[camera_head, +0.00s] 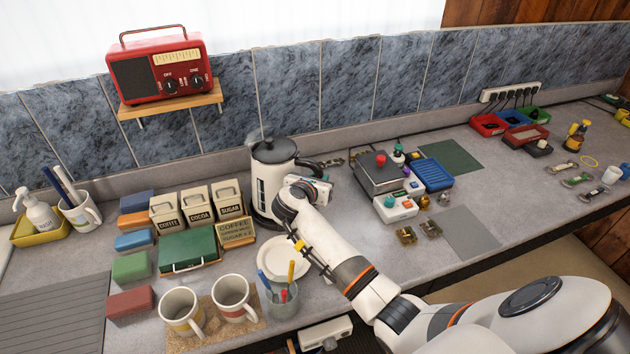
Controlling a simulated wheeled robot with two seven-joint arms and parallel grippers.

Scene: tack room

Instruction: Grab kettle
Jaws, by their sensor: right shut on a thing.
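The kettle (268,190) is white with a black lid and a black handle on its right side. It stands upright on the grey counter, close to the back wall. My right gripper (318,182) is at the kettle's right side, shut on the handle (311,168). The gripper and wrist hide part of the handle and the kettle's lower right side. My left gripper is not in view.
Left of the kettle are coffee, cocoa and sugar canisters (197,207) and a green box (190,248). A white plate (277,257) and a cup of pens (282,299) stand in front. A grey scale-like device (380,178) is to the right.

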